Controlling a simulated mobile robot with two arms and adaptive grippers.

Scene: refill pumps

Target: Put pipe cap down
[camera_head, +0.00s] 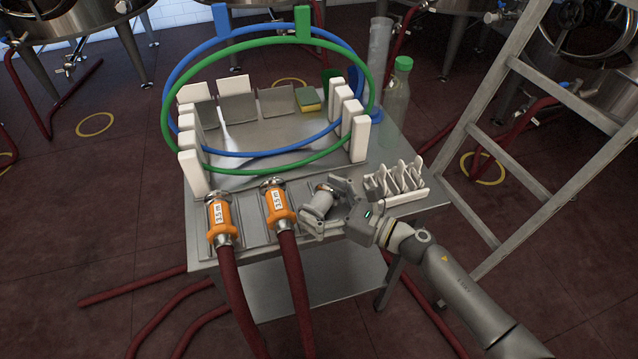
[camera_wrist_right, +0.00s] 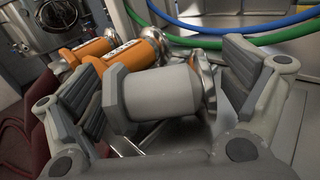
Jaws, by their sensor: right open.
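The pipe cap (camera_head: 319,203) is a grey cylinder with a metal flange, on the front part of the metal table (camera_head: 240,182), right of two orange hose ends. My right gripper (camera_head: 328,207) is around it, coming in from the right. In the right wrist view the cap (camera_wrist_right: 165,92) lies between the two spread fingers of my right gripper (camera_wrist_right: 170,95). The fingers are open, with a gap visible beside the cap's flange. Whether the cap rests fully on the table is hard to tell. My left gripper is in neither view.
Two orange hose ends (camera_head: 218,219) (camera_head: 277,203) lie left of the cap. A white rack (camera_head: 395,182) stands to the right. Blue and green rings (camera_head: 290,38) stand behind among white blocks. A green-capped bottle (camera_head: 396,95) is at the back right. A ladder (camera_head: 540,130) leans at the right.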

